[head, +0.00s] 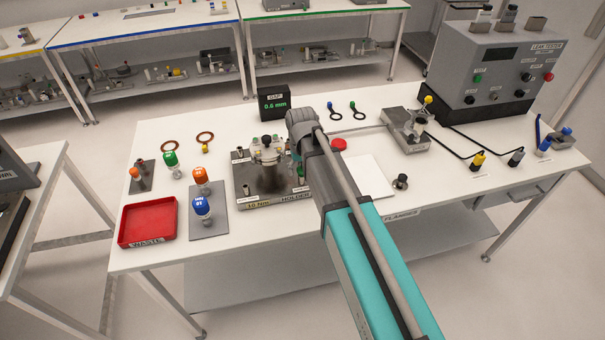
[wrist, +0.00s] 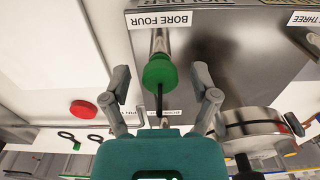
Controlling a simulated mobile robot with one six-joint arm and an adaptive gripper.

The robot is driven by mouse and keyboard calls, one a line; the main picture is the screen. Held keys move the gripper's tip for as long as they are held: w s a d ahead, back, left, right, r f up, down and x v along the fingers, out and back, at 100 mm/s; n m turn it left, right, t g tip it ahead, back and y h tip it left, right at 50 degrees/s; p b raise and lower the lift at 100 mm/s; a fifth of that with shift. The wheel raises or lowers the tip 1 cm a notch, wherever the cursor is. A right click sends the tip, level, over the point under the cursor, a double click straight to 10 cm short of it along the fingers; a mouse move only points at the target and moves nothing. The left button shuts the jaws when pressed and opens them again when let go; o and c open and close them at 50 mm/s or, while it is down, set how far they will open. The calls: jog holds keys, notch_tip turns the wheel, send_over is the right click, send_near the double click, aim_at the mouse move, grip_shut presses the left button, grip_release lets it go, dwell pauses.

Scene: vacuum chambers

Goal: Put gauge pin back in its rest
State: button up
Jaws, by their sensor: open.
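A pin with a green knob (wrist: 160,72) and a bright metal shank shows in the wrist view, beside the label BORE FOUR on the metal holder (wrist: 225,55). I take it for the gauge pin. A thin dark stem runs from the knob towards my wrist. My gripper (wrist: 160,88) is open, with one finger on each side of the knob and a visible gap at both sides. In the head view the holder (head: 262,203) lies on the white table, and my arm hides much of its right side. I cannot make out the pin's rest.
A round metal part (wrist: 252,128) stands close to my right finger in the wrist view. A red disc (head: 338,144) lies right of my wrist. A GAP display (head: 274,104) stands behind the holder. The red waste tray (head: 147,222) is at the left, the leak tester (head: 490,70) at the right.

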aim_at(301, 168)
dwell(0.7)
grip_shut()
jog(key=shift+r+p, duration=0.4)
jog(key=shift+r+p, duration=0.35)
jog(key=shift+r+p, duration=0.35)
jog(key=shift+r+p, duration=1.75)
jog(key=shift+r+p, duration=0.3)
